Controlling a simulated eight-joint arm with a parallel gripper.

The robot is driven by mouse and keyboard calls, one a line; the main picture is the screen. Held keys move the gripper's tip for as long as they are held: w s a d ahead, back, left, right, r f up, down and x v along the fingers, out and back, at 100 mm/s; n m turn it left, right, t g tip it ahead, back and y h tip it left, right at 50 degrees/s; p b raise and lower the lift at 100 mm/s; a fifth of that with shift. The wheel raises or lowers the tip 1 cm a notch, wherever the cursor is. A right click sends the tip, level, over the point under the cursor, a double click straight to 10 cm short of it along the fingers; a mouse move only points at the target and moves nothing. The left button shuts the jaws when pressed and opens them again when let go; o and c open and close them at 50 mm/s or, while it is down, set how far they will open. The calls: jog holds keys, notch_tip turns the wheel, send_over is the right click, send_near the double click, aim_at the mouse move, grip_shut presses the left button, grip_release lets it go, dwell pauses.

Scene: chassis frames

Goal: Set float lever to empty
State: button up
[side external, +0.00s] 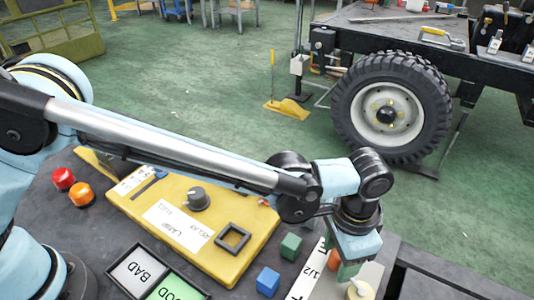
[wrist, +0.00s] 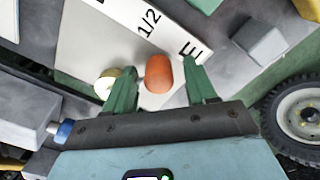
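The float gauge is a white panel (wrist: 105,38) with black "1/2" and "E" marks in the wrist view. An orange rounded lever knob (wrist: 159,74) stands beside the "E" end. My gripper (wrist: 159,66) has its two green fingers apart, one on each side of the orange knob, with a visible gap on both sides. In the side view my gripper (side external: 343,268) is low over the panel (side external: 316,284), and the orange knob (side external: 333,258) shows beside a green finger. The lever's arm and pivot are hidden.
A cream round knob (side external: 360,290) sits close to my gripper. A green cube (side external: 291,246) and a blue cube (side external: 268,281) lie left of the panel. A yellow board (side external: 225,265) with a dial, and BAD/GOOD plates (side external: 140,270), are farther left.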

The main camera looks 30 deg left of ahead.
notch_tip(320, 180, up, 12)
dwell(0.7)
jog(key=shift+r, duration=0.1)
jog(key=w+a+r+n+t+h, duration=0.1)
jog(key=w+a+r+n+t, duration=0.1)
jog(key=a, duration=0.8)
jog(key=w+a+r+n+t, duration=0.1)
jog(key=a+r+n, duration=0.15)
jog(key=a, duration=0.75)
jog(key=s+a+f+n+t, duration=0.2)
jog(key=s+a, duration=0.1)
jog(key=a, duration=0.5)
jog(key=s+a+f+n+t+y, duration=0.1)
jog(key=s+a, duration=0.3)
jog(key=a, duration=0.5)
jog(key=shift+s+a+f+n+t, duration=0.3)
jog(key=shift+f+n+t, duration=0.3)
jog(key=shift+f+n, duration=0.25)
